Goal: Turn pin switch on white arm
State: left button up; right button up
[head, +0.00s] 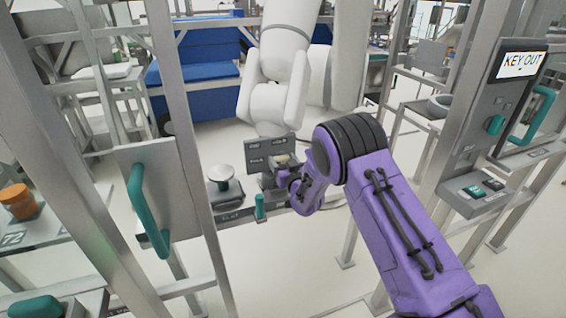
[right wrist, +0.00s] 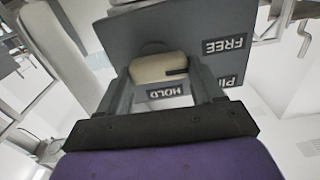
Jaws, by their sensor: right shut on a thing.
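The pin switch is a cream rounded knob (right wrist: 158,68) with a dark mark at its right, on a dark grey panel (right wrist: 205,30) in the right wrist view. The labels FREE and HOLD read upside down there. My right gripper (right wrist: 158,80) has its two fingers on either side of the knob and is shut on it. In the head view the panel (head: 262,150) stands just below the white arm (head: 283,65), and my right gripper (head: 272,180) reaches it from the right, partly hiding the knob. My left gripper is not in view.
A grey ledge holds a white-topped round knob (head: 222,173) and a small teal peg (head: 260,206), close left of my right gripper. A panel with a teal handle (head: 145,210) stands at left. A KEY OUT box (head: 490,120) is on a post at right.

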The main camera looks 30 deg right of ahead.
jog(key=m+b, duration=0.1)
jog(key=m, duration=0.3)
jog(key=shift+d, duration=0.2)
jog(key=m, duration=0.2)
jog(key=m+b, duration=0.1)
jog(key=m, duration=0.2)
jog(key=shift+s+d+f, duration=0.1)
jog(key=shift+d, duration=0.05)
jog(key=shift+d+f+m+b, duration=0.1)
jog(key=shift+m+b, duration=0.95)
jog(key=shift+m, duration=1)
jog(key=shift+d+f+m+b, duration=0.1)
jog(key=shift+m+b, duration=0.95)
jog(key=shift+m, duration=1)
jog(key=shift+r, duration=0.1)
jog(key=o, duration=1.1)
jog(key=shift+c, duration=0.2)
jog(key=shift+s, duration=0.15)
